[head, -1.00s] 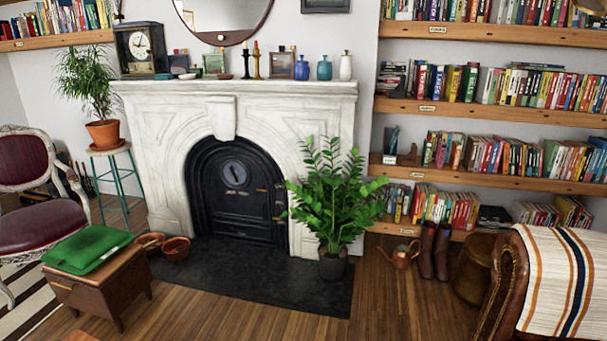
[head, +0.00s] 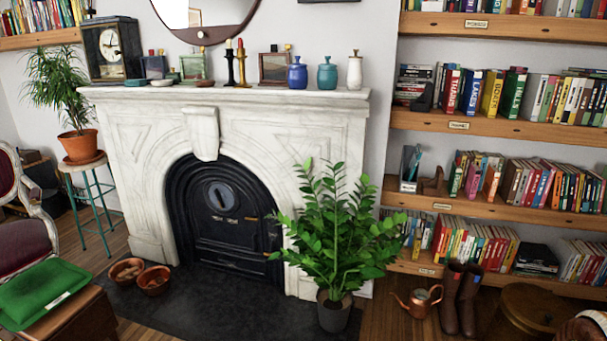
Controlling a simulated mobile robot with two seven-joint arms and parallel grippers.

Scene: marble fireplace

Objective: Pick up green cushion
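The green cushion (head: 43,291) lies flat at the lower left of the head view, with a small white tag on its right side. It rests on a brown wooden box-like stool (head: 75,318), which the bottom edge of the picture cuts off. Neither of my grippers shows in the head view.
A red upholstered armchair (head: 22,240) stands behind the cushion at the left edge. Two terracotta bowls (head: 153,281) sit on the dark hearth (head: 215,308). A leafy potted plant (head: 335,235), a copper watering can (head: 417,301) and brown boots (head: 459,298) stand farther right.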

